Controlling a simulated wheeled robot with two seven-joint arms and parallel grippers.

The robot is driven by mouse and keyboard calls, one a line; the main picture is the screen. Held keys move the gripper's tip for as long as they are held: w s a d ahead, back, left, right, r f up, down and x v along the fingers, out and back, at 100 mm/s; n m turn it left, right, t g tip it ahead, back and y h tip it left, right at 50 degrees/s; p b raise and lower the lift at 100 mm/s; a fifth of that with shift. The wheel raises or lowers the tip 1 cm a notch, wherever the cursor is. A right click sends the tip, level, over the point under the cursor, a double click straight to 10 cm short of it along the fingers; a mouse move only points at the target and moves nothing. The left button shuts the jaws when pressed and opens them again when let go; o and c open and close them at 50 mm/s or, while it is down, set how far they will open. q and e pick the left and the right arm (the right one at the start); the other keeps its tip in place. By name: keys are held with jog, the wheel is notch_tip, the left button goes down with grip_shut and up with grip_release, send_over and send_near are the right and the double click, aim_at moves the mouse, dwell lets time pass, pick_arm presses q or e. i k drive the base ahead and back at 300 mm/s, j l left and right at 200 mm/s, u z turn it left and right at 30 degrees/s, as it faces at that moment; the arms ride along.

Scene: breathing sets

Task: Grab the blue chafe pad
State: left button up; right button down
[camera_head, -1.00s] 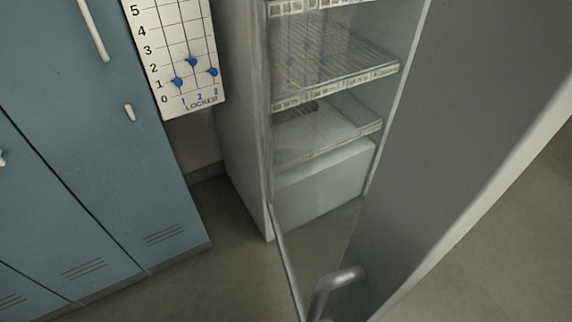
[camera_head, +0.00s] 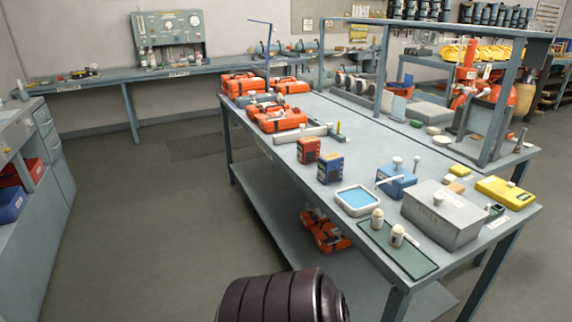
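A flat light-blue square (camera_head: 357,197) with a pale rim lies on the grey workbench (camera_head: 300,158), near its front edge; it could be the blue chafe pad, but I cannot tell for sure. A blue block-like item (camera_head: 396,181) with white knobs stands behind it to the right. Neither of my grippers shows in the head view.
Two small white-topped jars stand on a green mat (camera_head: 424,269) at the bench's front. A grey lidded box (camera_head: 445,214) and a yellow case (camera_head: 505,192) are to the right. Several orange cases (camera_head: 280,118) sit at the far left end. The floor left of the bench is clear.

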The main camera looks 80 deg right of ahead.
aim_at(330, 166)
jog(key=k+l+z, duration=0.1)
jog(key=z, duration=3.15)
jog(key=i+j+z, duration=0.2)
jog(key=j+z, duration=0.25)
jog(key=i+j+z, duration=0.15)
jog(key=j+z, duration=0.25)
jog(key=l, duration=0.1)
